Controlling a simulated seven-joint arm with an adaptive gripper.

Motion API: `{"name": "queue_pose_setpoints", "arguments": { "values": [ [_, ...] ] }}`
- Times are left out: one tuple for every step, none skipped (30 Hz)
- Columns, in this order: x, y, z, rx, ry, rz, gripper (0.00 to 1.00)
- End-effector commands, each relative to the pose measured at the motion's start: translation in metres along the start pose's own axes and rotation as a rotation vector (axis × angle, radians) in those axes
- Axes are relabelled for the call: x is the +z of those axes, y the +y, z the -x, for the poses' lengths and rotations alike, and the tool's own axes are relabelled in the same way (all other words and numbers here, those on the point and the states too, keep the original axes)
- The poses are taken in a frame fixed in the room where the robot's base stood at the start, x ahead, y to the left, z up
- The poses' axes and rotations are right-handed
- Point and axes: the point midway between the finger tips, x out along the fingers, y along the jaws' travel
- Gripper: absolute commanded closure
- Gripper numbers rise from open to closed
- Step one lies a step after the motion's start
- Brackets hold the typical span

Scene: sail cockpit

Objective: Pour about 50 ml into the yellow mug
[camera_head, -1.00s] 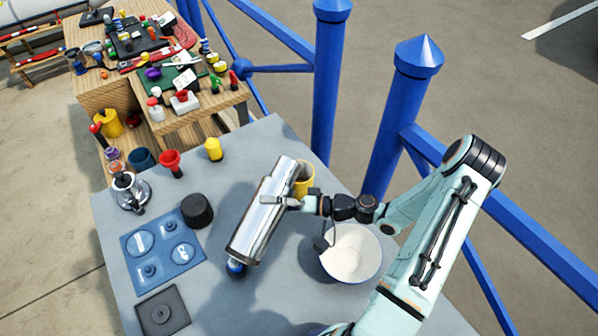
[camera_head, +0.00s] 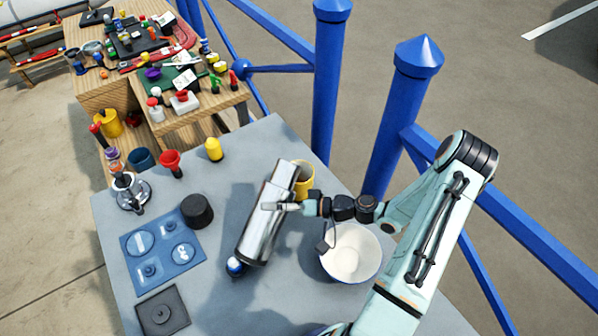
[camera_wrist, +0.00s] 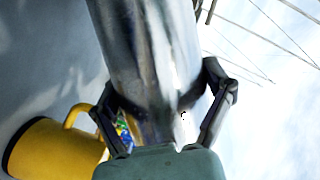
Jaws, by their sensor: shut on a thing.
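My gripper (camera_head: 283,206) is shut around a shiny silver flask (camera_head: 262,225) and holds it tilted above the grey table. The flask's far end is close beside the yellow mug (camera_head: 306,177) and covers part of it. The mug stands upright near the table's right edge. In the wrist view the fingers (camera_wrist: 165,105) grip both sides of the flask (camera_wrist: 150,55), and the yellow mug (camera_wrist: 45,148) with its handle shows at lower left. The flask's mouth and the mug's inside are not clear, and I see no liquid stream.
A white bowl (camera_head: 325,264) stands right of the flask, beside my arm. A blue-and-white round thing (camera_head: 235,267) is by the flask's near end. A black cup (camera_head: 197,211), a blue mat (camera_head: 140,270) and a yellow bottle (camera_head: 213,150) are to the left. Blue posts (camera_head: 325,90) stand behind.

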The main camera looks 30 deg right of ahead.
Motion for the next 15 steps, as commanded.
{"name": "queue_pose_setpoints", "arguments": {
  "values": [
    [-0.005,-0.001,0.001,0.023,-0.006,0.063,0.6],
    [-0.01,-0.003,0.003,0.04,-0.01,0.106,0.6],
    [-0.015,-0.005,0.005,0.063,-0.014,0.163,0.6],
    [-0.018,-0.006,0.006,0.082,-0.018,0.209,0.6],
    [-0.021,-0.008,0.007,0.101,-0.021,0.255,0.6],
    [-0.025,-0.01,0.007,0.125,-0.026,0.317,0.6],
    [-0.024,-0.013,0.007,0.14,-0.03,0.354,0.6],
    [-0.024,-0.015,0.007,0.158,-0.033,0.396,0.6],
    [-0.025,-0.017,0.007,0.181,-0.037,0.451,0.6],
    [-0.024,-0.018,0.006,0.197,-0.041,0.491,0.6],
    [-0.025,-0.019,0.006,0.214,-0.044,0.532,0.6],
    [-0.025,-0.021,0.006,0.236,-0.048,0.585,0.6],
    [-0.025,-0.021,0.006,0.252,-0.051,0.624,0.6],
    [-0.025,-0.021,0.006,0.268,-0.054,0.663,0.6],
    [-0.024,-0.021,0.005,0.287,-0.057,0.714,0.6]
  ]
}}
